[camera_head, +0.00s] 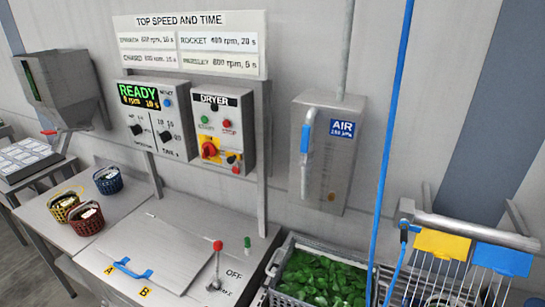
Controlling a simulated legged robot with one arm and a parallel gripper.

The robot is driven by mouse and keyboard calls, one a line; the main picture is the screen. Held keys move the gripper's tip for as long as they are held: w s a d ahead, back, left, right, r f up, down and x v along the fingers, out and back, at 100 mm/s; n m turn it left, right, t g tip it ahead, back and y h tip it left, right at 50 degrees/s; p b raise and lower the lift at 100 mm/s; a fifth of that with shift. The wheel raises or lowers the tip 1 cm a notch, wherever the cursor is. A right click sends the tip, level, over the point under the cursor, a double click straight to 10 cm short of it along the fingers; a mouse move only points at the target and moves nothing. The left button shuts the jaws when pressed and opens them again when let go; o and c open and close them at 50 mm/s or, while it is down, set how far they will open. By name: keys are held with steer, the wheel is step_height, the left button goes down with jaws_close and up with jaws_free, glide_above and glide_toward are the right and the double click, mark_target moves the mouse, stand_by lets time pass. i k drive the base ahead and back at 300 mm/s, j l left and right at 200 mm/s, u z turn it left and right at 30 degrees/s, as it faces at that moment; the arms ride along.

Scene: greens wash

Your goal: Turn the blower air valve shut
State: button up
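The air panel (340,165) is a grey metal box on the wall, right of centre, with a blue sign reading AIR and a small kPa line. The blue valve handle (305,139) sits at the panel's left side, on a grey pipe (303,180) that bends at the top and runs down. The handle stands upright, in line with the pipe. A small brass-coloured fitting (331,197) shows low on the panel. My gripper is not in view, and nothing touches the handle.
A dryer box (238,130) and a READY display box (138,95) stand left of the panel. Below are a lidded bench (160,250), a red-knobbed lever (217,247) and a crate of greens (275,265). A blue hose (388,140) hangs in front, right of the panel.

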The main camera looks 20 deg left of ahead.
mark_target(305, 128)
steer(key=u, duration=0.85)
